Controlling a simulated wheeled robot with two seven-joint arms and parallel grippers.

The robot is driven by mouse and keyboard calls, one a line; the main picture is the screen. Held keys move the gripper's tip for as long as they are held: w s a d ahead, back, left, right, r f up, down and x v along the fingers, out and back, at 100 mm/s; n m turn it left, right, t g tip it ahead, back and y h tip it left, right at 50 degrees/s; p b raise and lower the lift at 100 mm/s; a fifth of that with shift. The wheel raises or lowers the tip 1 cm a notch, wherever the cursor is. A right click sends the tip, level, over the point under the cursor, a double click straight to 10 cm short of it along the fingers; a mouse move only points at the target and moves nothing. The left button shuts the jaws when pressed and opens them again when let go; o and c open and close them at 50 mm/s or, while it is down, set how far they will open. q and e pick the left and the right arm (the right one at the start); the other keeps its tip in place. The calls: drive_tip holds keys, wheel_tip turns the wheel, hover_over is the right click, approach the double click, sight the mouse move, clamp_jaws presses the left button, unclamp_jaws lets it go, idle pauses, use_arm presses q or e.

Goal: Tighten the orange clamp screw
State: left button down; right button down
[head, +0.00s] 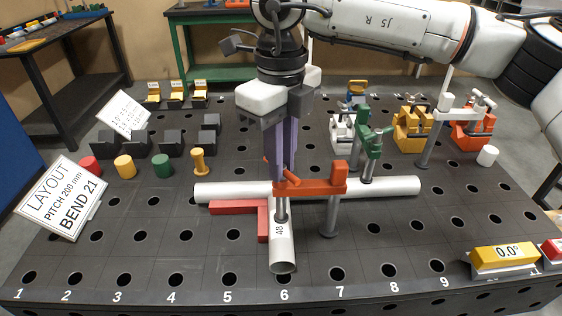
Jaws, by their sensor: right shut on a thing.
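The orange clamp (339,178) stands on a grey post in the table, its arm reaching left over the short pipe marked 48 (282,248). Its clamp screw (282,207) points down onto that pipe near the long white pipe (390,187); whether its tip presses on the pipe is hard to tell. My right gripper (283,178) points straight down over the screw end of the clamp. Its purple fingers are shut on the screw's top, which they mostly hide. My left gripper is not in view.
A red angle stop (232,207) lies beside the pipes. A green clamp (369,150) stands on the long pipe, to the right. White, yellow and orange clamps stand at the back right, with coloured pegs at the left. The front of the holed table (180,262) is mostly clear.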

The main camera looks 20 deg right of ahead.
drive_tip(key=shift+n, duration=0.7)
drive_tip(key=shift+r, duration=0.1)
drive_tip(key=c, duration=1.7)
unclamp_jaws()
wheel_tip(320, 180, up, 10)
drive_tip(key=shift+r+b, duration=0.1)
drive_tip(key=shift+b, duration=0.2)
